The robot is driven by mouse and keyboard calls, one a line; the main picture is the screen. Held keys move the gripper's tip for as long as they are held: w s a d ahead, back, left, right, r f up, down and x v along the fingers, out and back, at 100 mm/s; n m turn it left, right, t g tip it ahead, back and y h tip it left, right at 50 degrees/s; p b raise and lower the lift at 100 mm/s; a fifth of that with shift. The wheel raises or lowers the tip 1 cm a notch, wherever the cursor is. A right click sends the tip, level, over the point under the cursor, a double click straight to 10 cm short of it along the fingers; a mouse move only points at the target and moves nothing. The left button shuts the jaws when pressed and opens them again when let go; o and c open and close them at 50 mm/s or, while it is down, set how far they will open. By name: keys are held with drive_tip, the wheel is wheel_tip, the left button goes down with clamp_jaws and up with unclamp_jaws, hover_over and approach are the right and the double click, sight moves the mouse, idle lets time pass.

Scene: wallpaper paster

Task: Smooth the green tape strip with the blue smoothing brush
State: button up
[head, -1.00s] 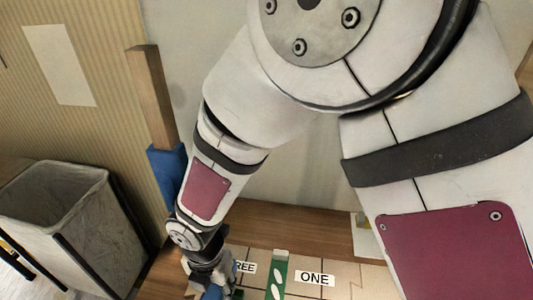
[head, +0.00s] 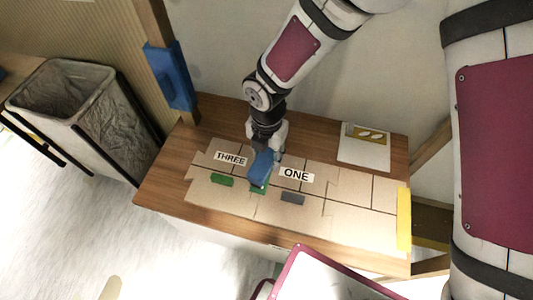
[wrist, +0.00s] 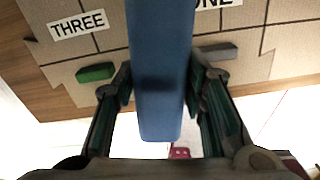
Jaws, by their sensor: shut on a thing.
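The blue smoothing brush (head: 261,166) is held in my gripper (head: 266,152), over the cardboard panel between the labels THREE and ONE. In the wrist view the brush (wrist: 160,75) runs between the two fingers of my gripper (wrist: 160,90), which are shut on it. The green tape strip (head: 259,188) shows only as a small piece at the brush's lower end. The rest of the strip is hidden by brush and gripper. I cannot tell whether the brush touches it.
A green block (head: 222,180) and a grey block (head: 292,199) lie on the panel (head: 345,215) either side of the brush. A white card (head: 364,150) lies at the table's back right, a yellow strip (head: 404,219) at the panel's right end. A bin (head: 90,115) stands left.

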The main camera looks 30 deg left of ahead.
drive_tip(key=shift+a+f+b, duration=0.1)
drive_tip(key=shift+f+b, duration=2.3)
drive_tip(key=shift+f, duration=0.85)
drive_tip(key=shift+s, duration=0.1)
